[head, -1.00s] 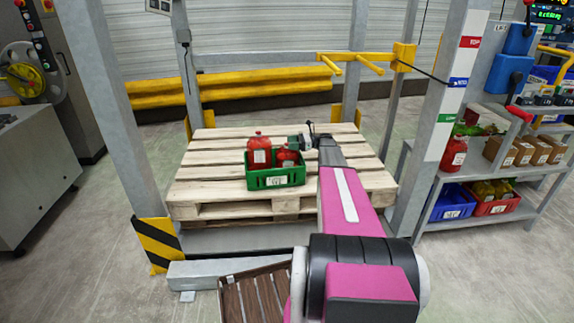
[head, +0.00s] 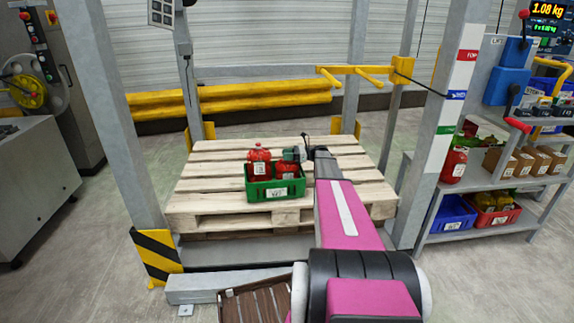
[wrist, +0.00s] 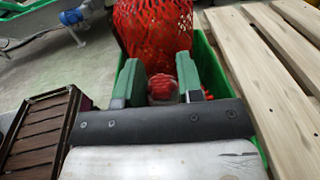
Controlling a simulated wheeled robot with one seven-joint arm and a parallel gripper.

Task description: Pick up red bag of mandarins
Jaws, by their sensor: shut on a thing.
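Two red net bags sit in a small green crate (head: 268,191) on the pallet. The left bag (head: 259,161) stands taller and shows a white label; its red net (wrist: 152,30) fills the top of the wrist view. The right bag (head: 287,171) is lower, under my gripper (head: 297,155), and partly hidden. In the wrist view my gripper (wrist: 161,84) has its two green fingers on either side of a small red netted part of the right bag (wrist: 162,87). The fingers are shut on it. The rest of that bag is hidden below the gripper.
The wooden pallet (head: 210,170) has bare slats around the crate. Grey posts (head: 120,120) frame it. A brown slatted crate (head: 255,305) stands in front. A shelf at right holds another red bag (head: 453,165), boxes and a blue bin (head: 452,212).

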